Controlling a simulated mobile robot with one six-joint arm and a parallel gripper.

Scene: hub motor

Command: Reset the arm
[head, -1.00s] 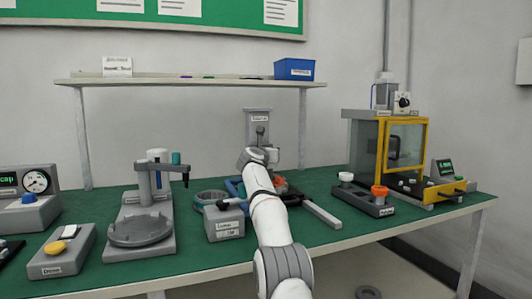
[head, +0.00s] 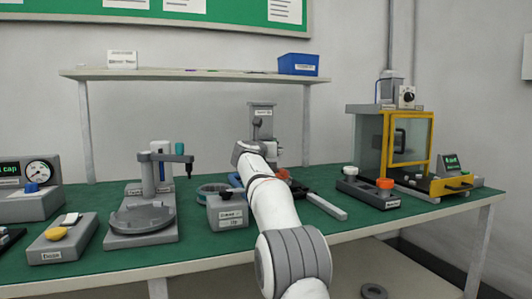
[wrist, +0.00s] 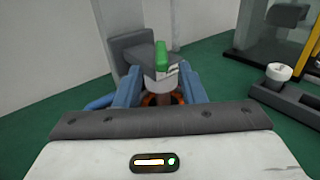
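My arm reaches over the green bench, and its grey wrist (head: 252,155) stands in front of a grey upright station (head: 262,117). In the wrist view, two blue fingers of my gripper (wrist: 160,88) stand apart beyond the grey palm. Between and behind them show a white labelled part with a green top (wrist: 160,62) and a copper-orange ring (wrist: 153,99). I cannot tell whether the fingers touch these. The head view hides the fingertips behind the wrist.
A grey labelled box (head: 227,211) stands just left of my arm, and a grey bar (head: 327,206) lies right. A yellow-framed machine (head: 432,150) stands at right, a round-plate stand (head: 142,220) at left.

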